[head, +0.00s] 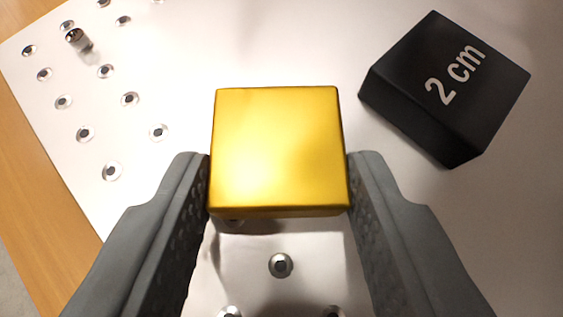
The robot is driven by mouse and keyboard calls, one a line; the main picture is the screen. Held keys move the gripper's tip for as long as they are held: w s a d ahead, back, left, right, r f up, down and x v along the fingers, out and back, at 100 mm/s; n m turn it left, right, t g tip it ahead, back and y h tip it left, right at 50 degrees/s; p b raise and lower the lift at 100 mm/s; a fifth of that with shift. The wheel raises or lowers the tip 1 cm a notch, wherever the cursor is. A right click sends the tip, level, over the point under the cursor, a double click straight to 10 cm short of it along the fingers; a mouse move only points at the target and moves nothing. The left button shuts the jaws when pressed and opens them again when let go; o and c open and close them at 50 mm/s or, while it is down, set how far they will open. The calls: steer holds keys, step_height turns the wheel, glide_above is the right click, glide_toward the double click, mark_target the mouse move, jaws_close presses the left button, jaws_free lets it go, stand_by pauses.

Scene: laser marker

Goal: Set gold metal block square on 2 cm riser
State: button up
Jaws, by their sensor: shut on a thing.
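The gold metal block (279,148) is in the middle of the head view, between the two grey fingers of my gripper (279,182). The fingers are shut on its left and right sides. It seems to be held above the white plate, with a shadow below it; the exact height cannot be told. The black 2 cm riser (412,92) stands on the plate at the upper right, turned at an angle to the block. Its top, marked "2 cm", is bare. The block is to the left of the riser and apart from it in the picture.
The white plate (185,45) has several round holes, mostly at the left and below the block. A small metal peg (77,39) stands up at the upper left. A wooden surface (40,190) shows beyond the plate's left edge. The plate between block and riser is clear.

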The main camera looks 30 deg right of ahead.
steer(key=shift+r, duration=0.55)
step_height(320, 180, up, 2)
steer(key=shift+r, duration=0.15)
steer(key=shift+s+a+r, duration=0.1)
steer(key=shift+s+a, duration=0.3)
steer(key=shift+s, duration=0.2)
steer(key=s+a, duration=0.4)
steer(key=s, duration=0.3)
steer(key=s+a, duration=0.4)
steer(key=s, duration=0.3)
steer(key=shift+s, duration=0.25)
steer(key=shift+d, duration=0.1)
